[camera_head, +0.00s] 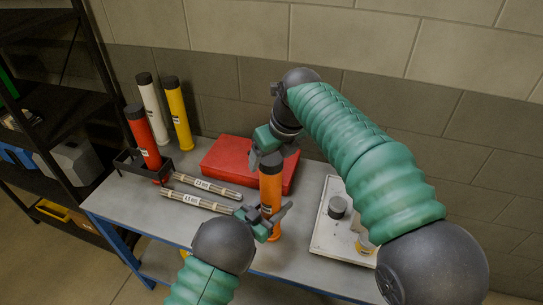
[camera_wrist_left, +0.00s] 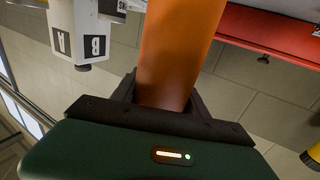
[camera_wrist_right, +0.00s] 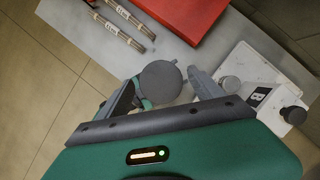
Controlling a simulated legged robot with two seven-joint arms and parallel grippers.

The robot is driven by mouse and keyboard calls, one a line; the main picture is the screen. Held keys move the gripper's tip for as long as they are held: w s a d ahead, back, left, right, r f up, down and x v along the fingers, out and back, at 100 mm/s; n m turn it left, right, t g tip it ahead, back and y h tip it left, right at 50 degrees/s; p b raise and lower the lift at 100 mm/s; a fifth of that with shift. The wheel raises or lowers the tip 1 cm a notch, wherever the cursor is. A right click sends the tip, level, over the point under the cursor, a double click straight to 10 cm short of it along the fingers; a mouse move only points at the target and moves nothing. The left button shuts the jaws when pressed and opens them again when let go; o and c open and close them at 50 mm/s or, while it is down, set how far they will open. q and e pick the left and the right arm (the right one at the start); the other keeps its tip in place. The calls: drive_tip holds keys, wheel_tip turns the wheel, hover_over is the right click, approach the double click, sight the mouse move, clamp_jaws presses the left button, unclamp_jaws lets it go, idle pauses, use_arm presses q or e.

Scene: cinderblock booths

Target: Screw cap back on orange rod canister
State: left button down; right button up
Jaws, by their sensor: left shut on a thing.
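The orange canister (camera_head: 270,193) stands upright near the front of the table, with a dark cap (camera_head: 271,159) at its top. I cannot tell how tightly the cap sits. My left gripper (camera_head: 272,221) is shut around the canister's lower body; the orange tube (camera_wrist_left: 178,50) fills the space between its fingers in the left wrist view. My right gripper (camera_head: 268,148) is at the cap from above. In the right wrist view, the round cap (camera_wrist_right: 160,82) lies between the open fingers, nearer the left finger, with a gap to the right one.
A red case (camera_head: 225,160) lies behind the canister. Two labelled rods (camera_head: 195,201) lie to the left. Red (camera_head: 143,138), white (camera_head: 152,108) and yellow (camera_head: 178,112) canisters stand farther left. A white tray (camera_head: 328,238) with a grey cylinder (camera_head: 338,207) is at the right.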

drive_tip(key=shift+r, duration=2.25)
drive_tip(key=o, duration=0.5)
drive_tip(key=v, duration=1.1)
drive_tip(key=shift+s+d+r, duration=0.1)
drive_tip(key=shift+d+r, duration=0.05)
drive_tip(key=shift+r, duration=0.25)
